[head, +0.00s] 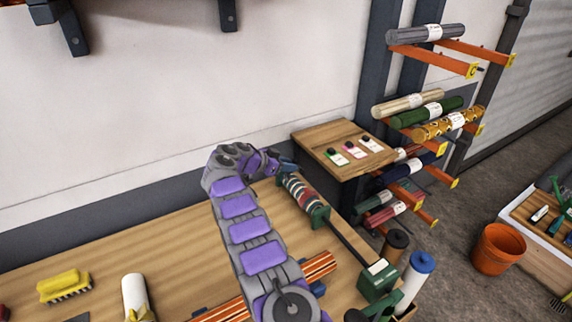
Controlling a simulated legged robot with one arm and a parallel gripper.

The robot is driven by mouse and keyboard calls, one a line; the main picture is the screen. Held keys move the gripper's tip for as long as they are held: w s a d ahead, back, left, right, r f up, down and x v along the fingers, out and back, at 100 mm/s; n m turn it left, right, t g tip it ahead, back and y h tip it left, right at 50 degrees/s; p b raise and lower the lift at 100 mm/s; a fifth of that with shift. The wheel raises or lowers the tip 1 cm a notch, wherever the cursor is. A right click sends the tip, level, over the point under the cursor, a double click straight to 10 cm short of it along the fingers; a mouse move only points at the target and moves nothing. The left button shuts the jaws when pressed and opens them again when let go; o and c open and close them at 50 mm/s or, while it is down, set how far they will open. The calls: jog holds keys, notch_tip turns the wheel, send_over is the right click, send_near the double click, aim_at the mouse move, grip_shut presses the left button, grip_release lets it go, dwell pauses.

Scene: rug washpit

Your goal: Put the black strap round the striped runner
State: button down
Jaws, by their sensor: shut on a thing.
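My gripper (272,164) is at the far end of my purple and grey arm, above the back right of the bench. It is shut on a small dark thing (288,164) that is mostly hidden; I cannot tell whether this is the black strap. Just below and right of it, a roll with red, white and dark bands (300,193) lies by a green block (319,215). An orange and dark striped roll (320,266) lies nearer on the bench, its middle hidden by my arm. I cannot tell which roll is the runner. No strap shows clearly around either.
The wooden bench (150,245) has a yellow brush (64,286) and white cylinder (135,295) at left. A dark bar leads to a green device (376,280) at right. A wooden shelf with cards (325,138) and a roll rack (430,60) stand behind. An orange bucket (498,249) is on the floor.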

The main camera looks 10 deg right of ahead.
aim_at(285, 175)
jog(key=shift+a+f+b, duration=0.1)
jog(key=shift+f+b, duration=0.85)
jog(key=shift+f, duration=1.55)
jog(key=c, duration=0.8)
grip_release()
